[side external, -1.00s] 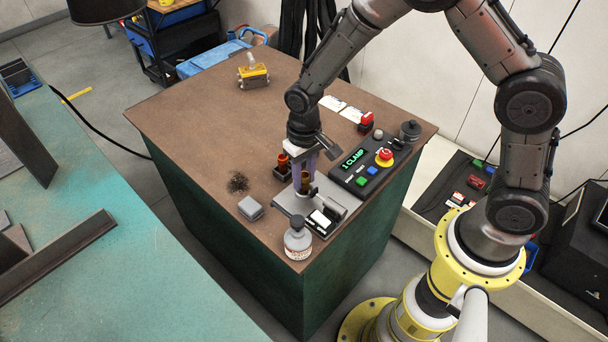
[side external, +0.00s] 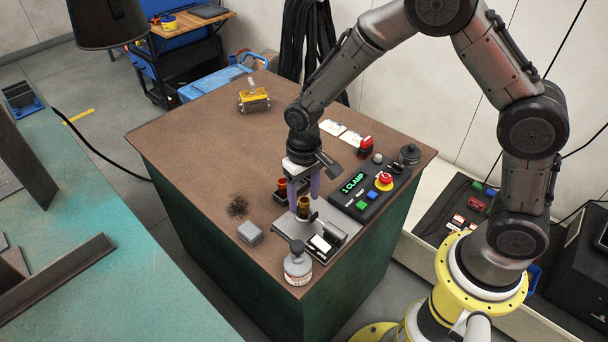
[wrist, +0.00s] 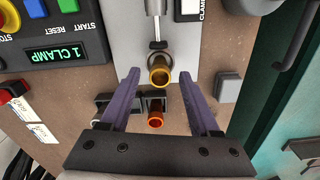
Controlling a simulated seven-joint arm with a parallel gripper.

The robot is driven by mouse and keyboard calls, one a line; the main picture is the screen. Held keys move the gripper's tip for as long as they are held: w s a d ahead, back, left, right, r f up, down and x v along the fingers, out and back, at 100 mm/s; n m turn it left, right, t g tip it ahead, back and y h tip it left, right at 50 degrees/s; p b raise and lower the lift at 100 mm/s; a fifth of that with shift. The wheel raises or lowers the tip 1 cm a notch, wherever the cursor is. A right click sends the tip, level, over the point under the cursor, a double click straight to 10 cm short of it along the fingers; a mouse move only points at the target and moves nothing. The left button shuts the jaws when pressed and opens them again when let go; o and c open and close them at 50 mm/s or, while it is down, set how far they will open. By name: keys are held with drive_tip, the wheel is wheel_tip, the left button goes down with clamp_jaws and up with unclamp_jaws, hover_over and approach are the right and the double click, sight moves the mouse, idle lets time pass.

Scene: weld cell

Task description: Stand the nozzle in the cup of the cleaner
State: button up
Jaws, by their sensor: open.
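The brass nozzle (side external: 304,205) stands upright at the cleaner (side external: 281,229), a grey plate with a small clamp. Its lower end is at the cup, but how deep it sits cannot be told. In the wrist view the nozzle (wrist: 160,72) shows its open round mouth in front of the clamp's metal rod. My gripper (side external: 306,197) is open, its two purple fingers spread on either side of the nozzle. In the wrist view the fingers of my gripper (wrist: 159,78) show a clear gap to the nozzle on both sides.
An orange-copper piece (wrist: 155,112) sits in a dark holder close behind the fingers. A control box (side external: 362,190) reading "1 CLAMP" stands at the right.

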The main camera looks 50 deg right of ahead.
wheel_tip(320, 180, up, 9)
wheel_tip(320, 180, up, 8)
drive_tip(key=t, duration=0.2)
hover_over(304, 200)
drive_tip(key=s+d, duration=0.3)
drive_tip(key=s, duration=0.2)
drive_tip(key=s+d+r+n+t, duration=0.1)
drive_tip(key=s+d+r, duration=0.1)
drive_tip(key=s, duration=0.6)
drive_tip(key=s+d+r+t, duration=0.2)
drive_tip(key=s+d+r, duration=0.1)
drive_tip(key=s, duration=0.5)
drive_tip(key=shift+s+d+r+n+t, duration=0.25)
drive_tip(key=shift+s+n+t, duration=0.05)
drive_tip(key=shift+s+n, duration=0.1)
